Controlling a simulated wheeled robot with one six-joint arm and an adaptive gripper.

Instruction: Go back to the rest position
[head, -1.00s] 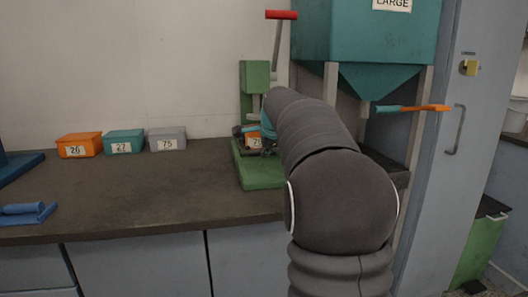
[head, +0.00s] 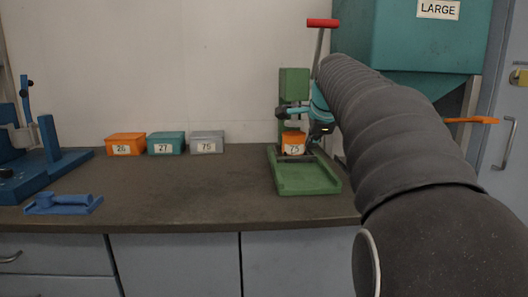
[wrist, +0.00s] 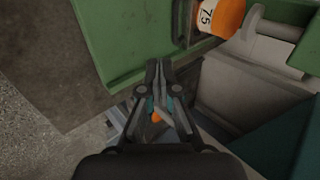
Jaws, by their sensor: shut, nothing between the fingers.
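My gripper (wrist: 158,66) is shut and empty in the wrist view. It points down past the edge of the green stand's base. In the head view my gripper is mostly hidden at the end of my dark, sleeved arm, beside the green stand (head: 294,82) with the red-tipped lever (head: 323,23). An orange container (head: 293,143) labelled 75 sits in the stand, and it also shows at the top of the wrist view (wrist: 222,14). The gripper is apart from this container in the wrist view.
Orange (head: 126,139), teal (head: 166,138) and grey (head: 206,137) boxes stand in a row by the wall. Blue equipment (head: 48,165) is at the left. The teal hopper (head: 405,45) marked LARGE stands behind my arm. The middle of the counter (head: 170,200) is clear.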

